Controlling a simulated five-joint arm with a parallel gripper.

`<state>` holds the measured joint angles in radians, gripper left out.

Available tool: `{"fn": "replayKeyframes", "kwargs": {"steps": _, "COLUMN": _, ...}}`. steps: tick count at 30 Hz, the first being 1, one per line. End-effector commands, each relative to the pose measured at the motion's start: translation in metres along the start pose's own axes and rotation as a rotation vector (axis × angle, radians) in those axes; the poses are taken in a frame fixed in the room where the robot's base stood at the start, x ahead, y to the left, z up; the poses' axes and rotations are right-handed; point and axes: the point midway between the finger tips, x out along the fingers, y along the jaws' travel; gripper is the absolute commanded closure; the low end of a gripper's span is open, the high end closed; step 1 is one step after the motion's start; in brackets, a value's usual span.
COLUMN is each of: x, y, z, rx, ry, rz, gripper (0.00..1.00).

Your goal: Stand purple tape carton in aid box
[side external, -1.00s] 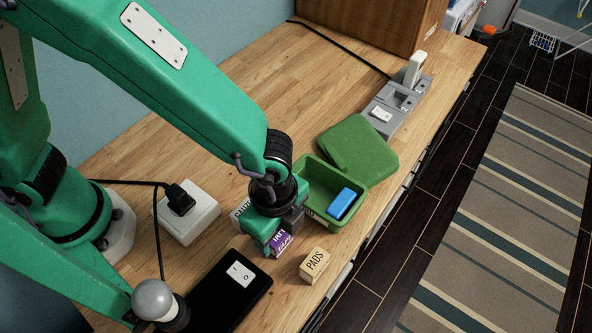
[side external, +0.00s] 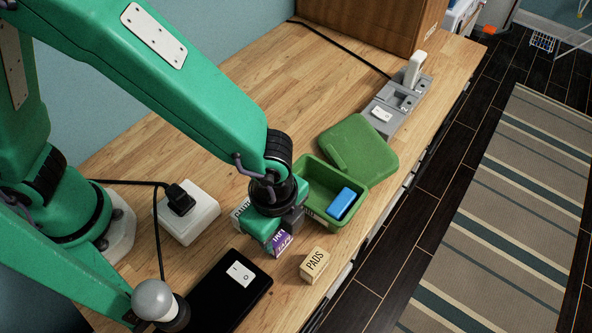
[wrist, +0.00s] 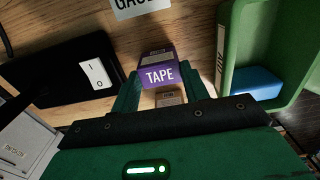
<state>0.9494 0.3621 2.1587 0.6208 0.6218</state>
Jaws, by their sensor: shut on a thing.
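The purple tape carton (side external: 281,243) is held between the fingers of my gripper (side external: 272,236), just left of the aid box. In the wrist view the carton (wrist: 158,74) shows its TAPE label between the two green fingers (wrist: 160,88). The green aid box (side external: 318,179) is open, with a blue item (side external: 342,203) lying in its near right part. In the wrist view the box (wrist: 226,50) is at the right, apart from the carton. How high the carton is above the bench is hard to tell.
A tan PADS carton (side external: 315,264) stands on the bench to the right of my gripper. A white carton (side external: 241,211) is partly hidden behind it. The green lid (side external: 360,145) lies beyond the box. A black switch panel (side external: 231,289) and a white socket block (side external: 187,216) lie left.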

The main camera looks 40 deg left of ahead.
Motion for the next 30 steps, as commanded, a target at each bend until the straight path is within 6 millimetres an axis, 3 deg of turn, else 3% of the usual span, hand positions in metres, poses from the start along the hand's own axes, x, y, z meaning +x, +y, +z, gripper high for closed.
{"fn": "replayKeyframes", "kwargs": {"steps": 30, "x": -0.037, "y": 0.000, "z": 0.000, "rx": 0.000, "ry": 0.001, "rz": -0.001, "gripper": 0.69}}
